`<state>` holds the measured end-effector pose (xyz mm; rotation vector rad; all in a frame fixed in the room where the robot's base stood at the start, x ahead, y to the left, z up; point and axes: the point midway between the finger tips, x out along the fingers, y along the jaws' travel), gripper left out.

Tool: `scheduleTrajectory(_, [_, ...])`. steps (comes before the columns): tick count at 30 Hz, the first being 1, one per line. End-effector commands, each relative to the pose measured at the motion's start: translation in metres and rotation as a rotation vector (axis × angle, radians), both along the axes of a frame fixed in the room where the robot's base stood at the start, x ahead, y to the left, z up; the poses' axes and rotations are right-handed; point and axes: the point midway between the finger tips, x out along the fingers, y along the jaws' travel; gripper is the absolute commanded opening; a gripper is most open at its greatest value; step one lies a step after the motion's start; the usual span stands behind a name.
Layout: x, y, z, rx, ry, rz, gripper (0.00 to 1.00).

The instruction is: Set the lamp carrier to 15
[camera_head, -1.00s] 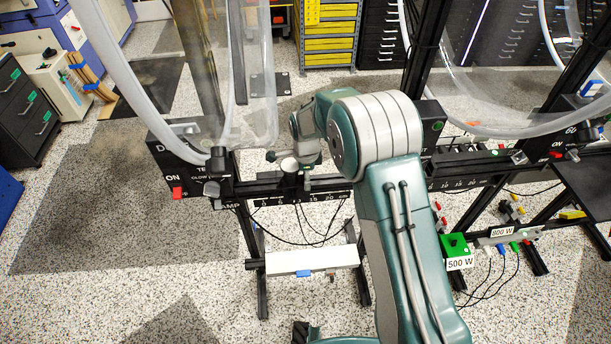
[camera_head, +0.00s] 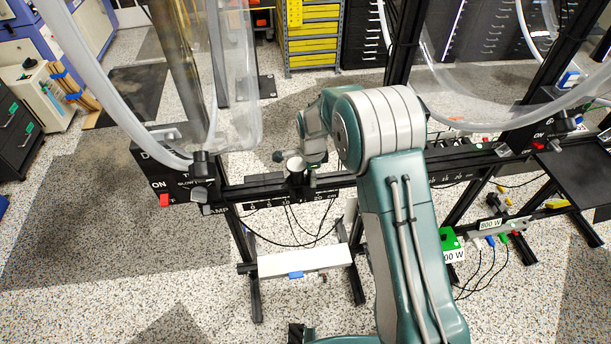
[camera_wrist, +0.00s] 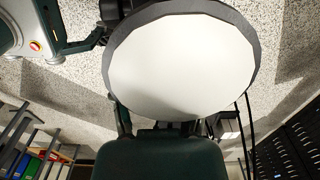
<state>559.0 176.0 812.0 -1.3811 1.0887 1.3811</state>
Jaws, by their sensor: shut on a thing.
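The lamp carrier (camera_head: 296,166), a short dark post with a round white top, stands upright on the black rail (camera_head: 262,190) of the left wheel stand. My gripper (camera_head: 308,173) is at the carrier's right side, shut on it. The fingertips are mostly hidden in the head view. In the wrist view a large white disc with a dark rim (camera_wrist: 180,65), apparently the lamp's top, fills the middle and hides the grip. White scale numbers run along the rail's front below the carrier; the value at the carrier is too small to read surely.
A clear acrylic wheel (camera_head: 235,120) stands behind the rail at left. A dark box with a red switch (camera_head: 164,200) closes the rail's left end. Cables hang below the rail over a white bar (camera_head: 300,260). A second wheel stand (camera_head: 530,130) is at the right.

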Motion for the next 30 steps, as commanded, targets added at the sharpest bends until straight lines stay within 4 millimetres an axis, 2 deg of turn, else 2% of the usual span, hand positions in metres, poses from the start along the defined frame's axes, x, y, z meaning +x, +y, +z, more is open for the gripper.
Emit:
scheduleTrajectory(1, [0.001,0.001,-0.001,0.002,-0.004,0.000,0.00])
scheduleTrajectory(2, [0.001,0.001,-0.001,0.002,-0.004,0.000,0.61])
scheduleTrajectory(3, [0.001,0.001,-0.001,0.002,-0.004,0.000,0.79])
scheduleTrajectory(4, [0.001,0.001,-0.001,0.002,-0.004,0.000,0.91])
scheduleTrajectory(16, [0.000,0.000,0.001,0.001,-0.002,0.000,0.91])
scheduleTrajectory(19, [0.000,0.001,0.007,0.002,-0.003,0.000,0.91])
scheduleTrajectory(23, [0.001,0.001,0.027,0.002,-0.006,0.000,0.91])
scheduleTrajectory(30, [0.001,0.002,0.077,0.001,-0.005,0.000,0.91])
